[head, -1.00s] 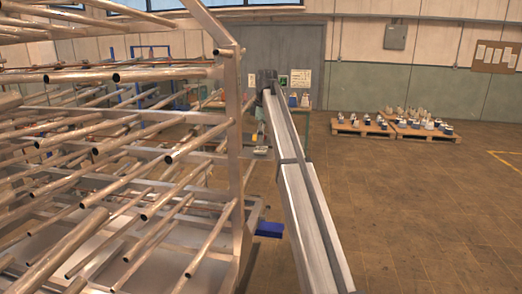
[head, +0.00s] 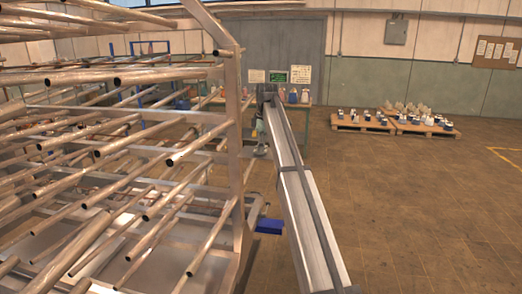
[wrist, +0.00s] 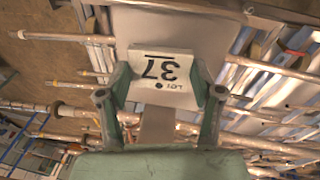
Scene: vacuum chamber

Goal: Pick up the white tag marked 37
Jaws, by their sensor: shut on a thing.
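In the wrist view, the white tag (wrist: 160,76) marked 37 lies between the two green fingers of my gripper (wrist: 165,84). The fingers are shut on its left and right sides. The tag's side edges are partly hidden by the fingers. In the head view, I cannot make out the tag or the gripper's fingertips.
A metal rack with many projecting pipes (head: 140,77) fills the left of the head view. Pipes (wrist: 65,36) and a pale grey panel (wrist: 180,27) show around the tag in the wrist view. Pallets with small items (head: 362,124) stand far back. The right floor is clear.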

